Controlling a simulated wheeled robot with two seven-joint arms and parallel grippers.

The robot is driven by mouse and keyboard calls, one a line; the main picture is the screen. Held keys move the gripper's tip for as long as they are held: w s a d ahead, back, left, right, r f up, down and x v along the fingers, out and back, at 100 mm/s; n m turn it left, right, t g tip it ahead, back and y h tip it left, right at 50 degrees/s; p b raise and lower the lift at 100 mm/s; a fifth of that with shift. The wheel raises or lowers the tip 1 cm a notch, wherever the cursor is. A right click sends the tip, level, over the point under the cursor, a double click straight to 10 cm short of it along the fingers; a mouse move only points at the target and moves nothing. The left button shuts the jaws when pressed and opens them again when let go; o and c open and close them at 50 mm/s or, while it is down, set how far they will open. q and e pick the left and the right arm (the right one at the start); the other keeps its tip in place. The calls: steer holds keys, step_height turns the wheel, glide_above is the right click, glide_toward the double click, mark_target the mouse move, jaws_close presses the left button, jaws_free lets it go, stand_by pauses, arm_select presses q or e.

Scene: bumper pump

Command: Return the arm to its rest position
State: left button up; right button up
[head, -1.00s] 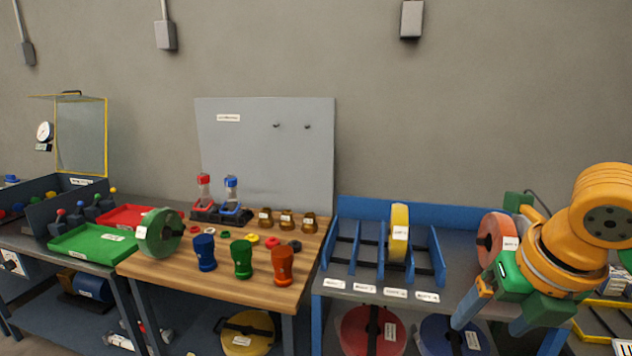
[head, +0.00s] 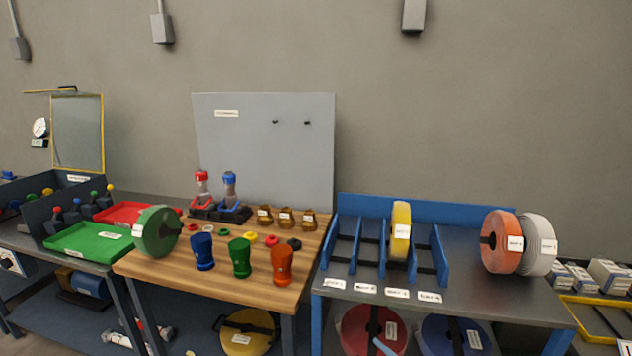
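My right arm has all but left the head view. A small pale blue sliver at the bottom edge, in front of the red spool (head: 357,325), looks like a tip of my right gripper (head: 383,347). Whether it is open or shut does not show. My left gripper is not in view. A yellow spool (head: 401,222) stands upright in the blue slotted rack (head: 443,262). An orange spool (head: 499,246) and a white spool (head: 541,246) stand side by side on the right of the rack's table.
A wooden table (head: 205,292) holds a green spool (head: 157,232), several coloured cups and brass parts. Green (head: 75,240) and red trays are at the left. A yellow-edged tray (head: 590,312) and small boxes are at far right. The grey table right of the rack has free room.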

steer(key=s+d+f+m+g+h, duration=0.35)
steer(key=s+f, duration=0.55)
steer(key=f, duration=0.3)
steer(key=s+d+f+m+g+h, duration=0.3)
steer(key=s+f+m+h, duration=0.1)
steer(key=s+f, duration=0.65)
steer(key=s+f+m+g, duration=0.1)
steer(key=s+f+g, duration=0.2)
steer(key=s, duration=0.9)
steer(key=s+f+m+g+h, duration=0.1)
steer(key=s+f+g, duration=0.3)
steer(key=s, duration=0.8)
step_height(320, 180, down, 2)
steer(key=shift+s+d+f+m, duration=0.1)
steer(key=shift+s+d+m, duration=0.1)
steer(key=shift+m, duration=0.15)
